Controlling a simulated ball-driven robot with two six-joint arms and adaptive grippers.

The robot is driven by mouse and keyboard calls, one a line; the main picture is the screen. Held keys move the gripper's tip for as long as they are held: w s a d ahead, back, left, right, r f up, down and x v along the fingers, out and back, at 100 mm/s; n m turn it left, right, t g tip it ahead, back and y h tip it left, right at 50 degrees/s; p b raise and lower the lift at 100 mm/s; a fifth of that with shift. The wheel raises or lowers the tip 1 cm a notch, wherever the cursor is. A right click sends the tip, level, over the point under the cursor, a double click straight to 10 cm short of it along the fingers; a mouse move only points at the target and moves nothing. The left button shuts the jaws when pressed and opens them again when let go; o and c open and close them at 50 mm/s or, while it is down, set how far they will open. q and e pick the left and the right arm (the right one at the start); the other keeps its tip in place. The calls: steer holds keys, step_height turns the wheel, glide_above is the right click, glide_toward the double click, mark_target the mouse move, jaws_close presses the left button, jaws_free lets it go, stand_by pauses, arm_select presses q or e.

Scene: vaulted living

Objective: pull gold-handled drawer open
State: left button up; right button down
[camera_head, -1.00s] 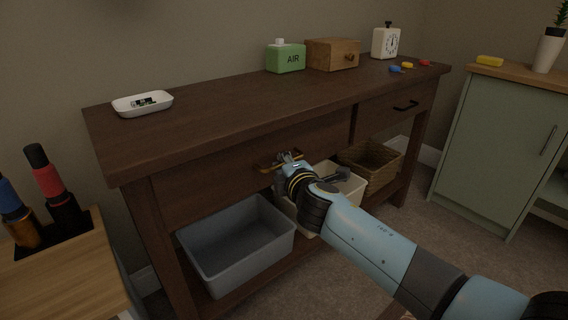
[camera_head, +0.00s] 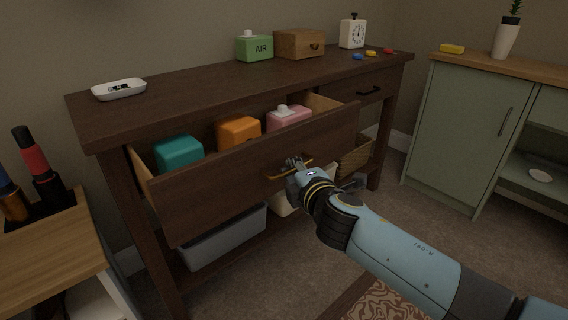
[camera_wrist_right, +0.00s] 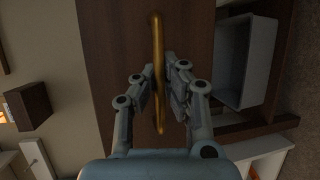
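The gold-handled drawer (camera_head: 225,185) stands well open from the dark wooden console table, with its inside showing. Its gold handle (camera_head: 272,178) is on the front panel. My right gripper (camera_head: 294,163) is at the handle, its fingers closed around the bar. In the right wrist view, the gold handle (camera_wrist_right: 156,35) runs between the two fingers of the right gripper (camera_wrist_right: 158,72), one on each side. Inside the drawer are a teal box (camera_head: 179,153), an orange box (camera_head: 239,131) and a pink box (camera_head: 289,118). My left gripper is not in view.
A second drawer with a black handle (camera_head: 370,91) is shut at the right. A grey bin (camera_head: 225,238) and a basket (camera_head: 355,160) sit on the shelf below. A green cabinet (camera_head: 455,135) stands at the right, a light wooden unit (camera_head: 50,245) at the left.

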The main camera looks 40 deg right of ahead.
steer(key=shift+s+r, duration=0.1)
steer(key=shift+s, duration=0.45)
steer(key=c, duration=1.7)
jaws_free()
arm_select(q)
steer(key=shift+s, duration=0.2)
arm_select(e)
steer(key=shift+o, duration=0.2)
steer(key=v, duration=1.2)
steer(key=shift+d, duration=0.1)
